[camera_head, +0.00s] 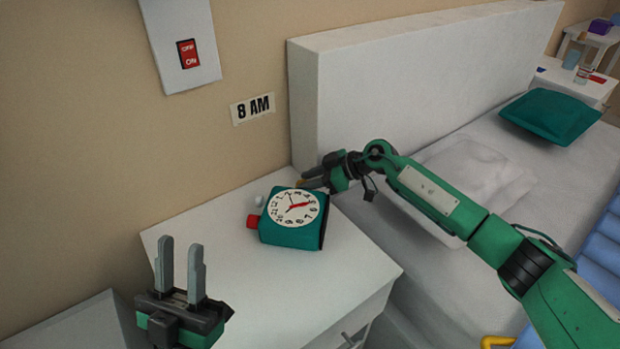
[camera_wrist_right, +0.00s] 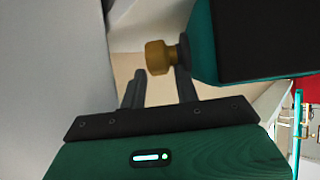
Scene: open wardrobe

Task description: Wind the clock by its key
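The teal clock (camera_head: 291,218) has a white dial with red and dark hands and stands on the white bedside table (camera_head: 225,303). A red knob (camera_head: 253,221) sticks out at its left side. The brass key (camera_wrist_right: 157,57) is on the clock's body (camera_wrist_right: 203,45), which shows dark and close up in the right wrist view. My right gripper (camera_head: 312,178) is at the clock's far right side. Its fingers (camera_wrist_right: 158,88) are apart, with the key near their tips; I cannot tell whether they touch it. My left gripper (camera_head: 180,270) is open and empty, left of the clock.
A white headboard (camera_head: 400,80) and bed stand close to the right of the table, with a teal pillow (camera_head: 550,116). A red OFF/ON switch (camera_head: 188,54) and an "8 AM" sign (camera_head: 252,108) are on the wall. The table's front is clear.

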